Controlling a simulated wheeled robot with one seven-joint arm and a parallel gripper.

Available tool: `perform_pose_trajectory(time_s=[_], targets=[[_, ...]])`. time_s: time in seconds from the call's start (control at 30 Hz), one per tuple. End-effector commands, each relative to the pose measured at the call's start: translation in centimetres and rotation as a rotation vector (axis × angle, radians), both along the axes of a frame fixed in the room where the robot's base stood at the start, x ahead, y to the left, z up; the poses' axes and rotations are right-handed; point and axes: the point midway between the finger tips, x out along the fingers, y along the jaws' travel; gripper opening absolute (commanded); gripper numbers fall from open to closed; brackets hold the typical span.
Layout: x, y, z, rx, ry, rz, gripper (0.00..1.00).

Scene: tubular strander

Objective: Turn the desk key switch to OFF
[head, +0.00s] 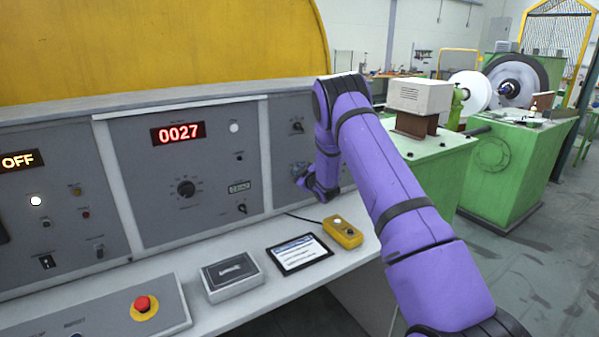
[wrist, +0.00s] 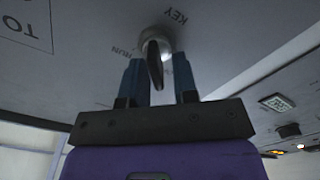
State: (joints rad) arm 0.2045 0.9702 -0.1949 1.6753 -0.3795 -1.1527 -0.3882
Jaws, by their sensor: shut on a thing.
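The key switch (wrist: 153,40) is on the grey panel in the wrist view, with a round metallic collar and a dark flat key (wrist: 155,66) standing out of it. "KEY" is lettered beside the collar and "RUN" to its left; I can make out no OFF mark. My gripper (wrist: 159,60) has its two blue fingers on either side of the key and is shut on it. In the head view my gripper (head: 303,178) is at the right end of the desk's upright panel, where my arm partly hides it; the key cannot be made out there.
On the desk ledge are a yellow button box (head: 343,232), a tablet (head: 299,255), a grey box (head: 231,275) and a red emergency button (head: 142,303). The upright panel bears a red "0027" display (head: 179,134) and an "OFF" display (head: 20,161). Green machinery (head: 495,160) stands behind at right.

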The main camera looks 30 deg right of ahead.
Motion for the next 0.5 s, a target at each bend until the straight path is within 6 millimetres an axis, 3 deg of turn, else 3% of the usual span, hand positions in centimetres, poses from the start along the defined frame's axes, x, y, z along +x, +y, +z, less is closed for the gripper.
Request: perform_pose_trajectory(time_s=[0.5], targets=[[-0.11, 0.04, -0.29, -0.082, 0.001, -0.001, 0.03]])
